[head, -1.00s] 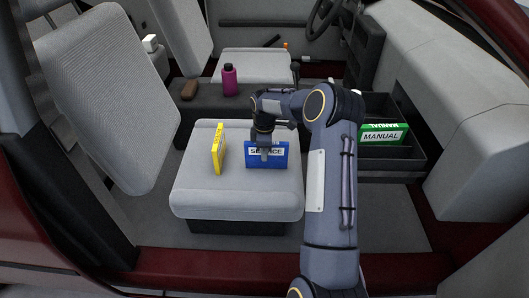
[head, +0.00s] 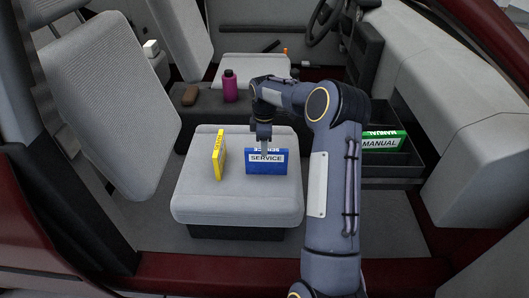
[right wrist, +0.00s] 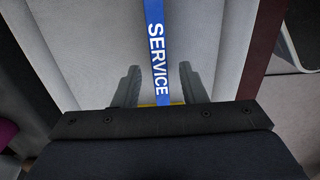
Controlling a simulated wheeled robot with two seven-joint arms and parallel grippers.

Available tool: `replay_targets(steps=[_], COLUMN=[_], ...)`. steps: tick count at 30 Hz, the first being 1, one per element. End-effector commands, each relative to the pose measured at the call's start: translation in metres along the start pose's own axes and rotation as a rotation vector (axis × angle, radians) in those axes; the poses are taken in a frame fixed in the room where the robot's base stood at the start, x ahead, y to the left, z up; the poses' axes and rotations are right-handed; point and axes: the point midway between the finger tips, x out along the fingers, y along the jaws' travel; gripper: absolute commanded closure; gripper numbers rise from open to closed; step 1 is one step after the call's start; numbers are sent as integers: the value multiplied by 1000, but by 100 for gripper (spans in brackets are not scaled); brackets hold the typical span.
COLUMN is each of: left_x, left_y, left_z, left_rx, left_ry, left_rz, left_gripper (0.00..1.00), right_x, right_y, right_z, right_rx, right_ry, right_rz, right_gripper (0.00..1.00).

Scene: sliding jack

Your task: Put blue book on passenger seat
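The blue book (head: 267,168), labelled SERVICE, stands on its edge on the passenger seat cushion (head: 205,200), towards its right side. My right gripper (head: 265,143) is just above it, pointing down. In the right wrist view, the blue book's narrow spine (right wrist: 155,40) runs between the two spread fingers of the right gripper (right wrist: 158,85), with a gap on each side. The right gripper is open and holds nothing. My left gripper is not in view.
A yellow book (head: 219,155) stands on the same cushion, left of the blue one. A magenta bottle (head: 229,87) and brown object (head: 190,95) sit on the console behind.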

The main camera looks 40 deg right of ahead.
Motion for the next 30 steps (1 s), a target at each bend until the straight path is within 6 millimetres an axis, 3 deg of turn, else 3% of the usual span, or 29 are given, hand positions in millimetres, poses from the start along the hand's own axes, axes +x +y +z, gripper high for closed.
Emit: replay_targets(steps=[3,11,14,17,23,27,30], left_x=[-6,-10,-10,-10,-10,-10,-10], left_y=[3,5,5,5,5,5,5], left_z=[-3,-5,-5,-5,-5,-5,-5], left_rx=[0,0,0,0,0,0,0], left_ry=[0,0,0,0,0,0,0], left_rz=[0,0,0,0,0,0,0], left_gripper=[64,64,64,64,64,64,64], right_x=[-27,-54,-72,-103,-160,-176,-174], right_y=[0,-2,-13,-42,-138,-212,-266], right_z=[0,-1,-4,-9,-12,-6,0], right_rx=[1,3,32,100,329,508,638], right_ry=[1,2,20,60,197,311,395], right_rz=[2,2,18,44,80,67,35], right_gripper=[62,62,62,62,62,62,62])
